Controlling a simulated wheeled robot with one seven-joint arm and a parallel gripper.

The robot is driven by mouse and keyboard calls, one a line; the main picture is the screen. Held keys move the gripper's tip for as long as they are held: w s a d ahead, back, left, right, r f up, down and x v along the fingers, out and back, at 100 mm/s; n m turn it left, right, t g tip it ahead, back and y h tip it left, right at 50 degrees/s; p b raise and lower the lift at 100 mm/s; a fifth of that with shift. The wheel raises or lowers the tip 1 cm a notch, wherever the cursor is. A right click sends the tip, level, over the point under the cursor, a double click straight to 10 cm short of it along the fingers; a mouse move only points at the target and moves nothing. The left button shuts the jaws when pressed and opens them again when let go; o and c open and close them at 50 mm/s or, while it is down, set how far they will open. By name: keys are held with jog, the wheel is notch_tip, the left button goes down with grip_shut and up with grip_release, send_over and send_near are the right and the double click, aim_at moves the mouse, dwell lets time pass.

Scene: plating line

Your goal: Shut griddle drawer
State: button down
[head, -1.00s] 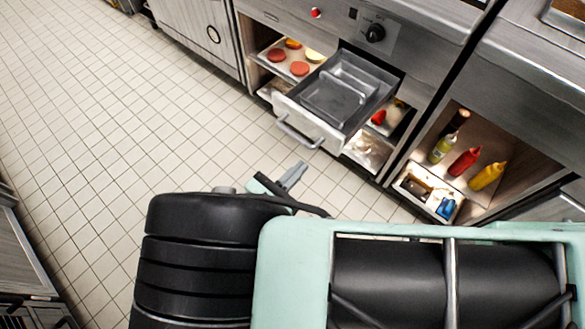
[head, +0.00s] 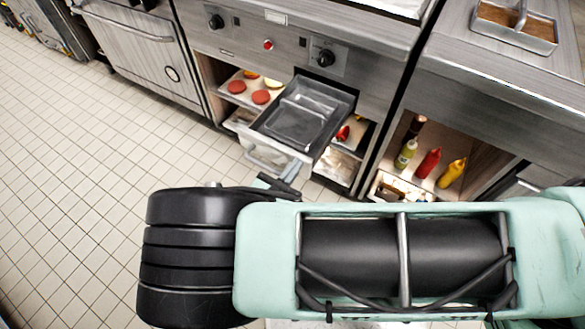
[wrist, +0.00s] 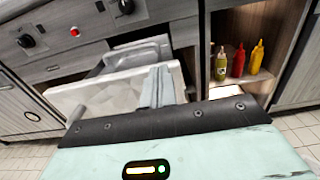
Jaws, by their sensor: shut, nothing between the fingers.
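The griddle drawer (head: 303,111) stands pulled out of the steel counter front below the knobs, with an empty-looking metal pan inside. Its pale front panel (head: 268,151) and bar handle face me. In the wrist view the drawer front (wrist: 100,94) spans the left and middle. My gripper (head: 291,171) is shut and empty, close to the drawer front near its right end. In the wrist view its closed fingers (wrist: 158,86) overlap the right part of the panel. I cannot tell whether they touch it. My arm hides part of the space below the drawer.
Open shelves beside the drawer hold red patties (head: 261,97) on the left and food trays on the right. Green, red (head: 428,163) and yellow bottles stand in a cubby further right. An oven door (head: 135,48) is at left. The tiled floor at left is clear.

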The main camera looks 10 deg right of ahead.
send_over(337, 121)
jog(key=shift+w, duration=0.2)
dwell(0.4)
jog(key=shift+s, duration=0.1)
